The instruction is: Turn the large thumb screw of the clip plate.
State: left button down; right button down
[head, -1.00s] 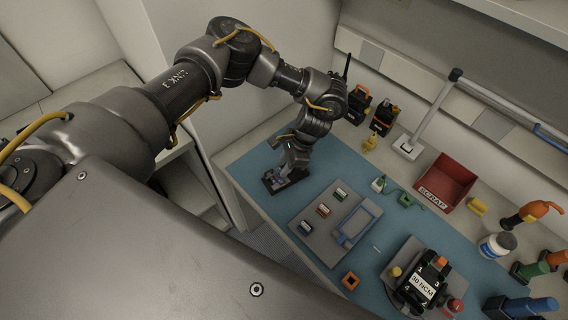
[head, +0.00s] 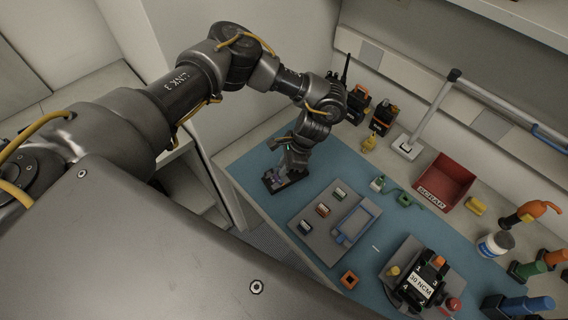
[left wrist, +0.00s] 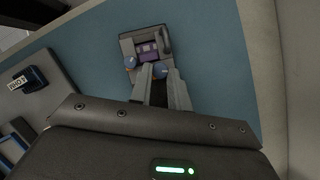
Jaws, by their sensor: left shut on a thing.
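The clip plate is a small dark plate (head: 272,184) at the left end of the blue mat. The other thumb screw (left wrist: 130,62) is just left of the fingers. In the head view my left gripper (head: 284,174) covers part of the plate. My right gripper is not in view.
A grey tray (head: 310,232) with small modules and a blue frame lies right of the plate. A black device labelled 30 NCM (head: 424,285), a red scrap bin (head: 446,182) and several bottles stand further right. Radios (head: 383,118) stand behind.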

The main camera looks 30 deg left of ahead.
pick_arm(q)
jog(key=m+p, duration=0.1)
jog(key=m+t+p, duration=0.1)
jog(key=shift+s+d+r+m, duration=0.1)
jog(key=shift+s+m, duration=0.1)
jog(key=shift+m, duration=0.2)
jog(key=shift+s+m+t+y+p, duration=0.1)
jog(key=shift+m+t+y+p, duration=0.35)
jog(key=shift+m, duration=0.95)
jog(key=c, duration=1.6)
grip_release()
jog(key=v, duration=1)
jog(key=shift+s+r+b, duration=0.1)
jog(key=shift+r+b, duration=0.15)
jog(key=shift+b, duration=0.15)
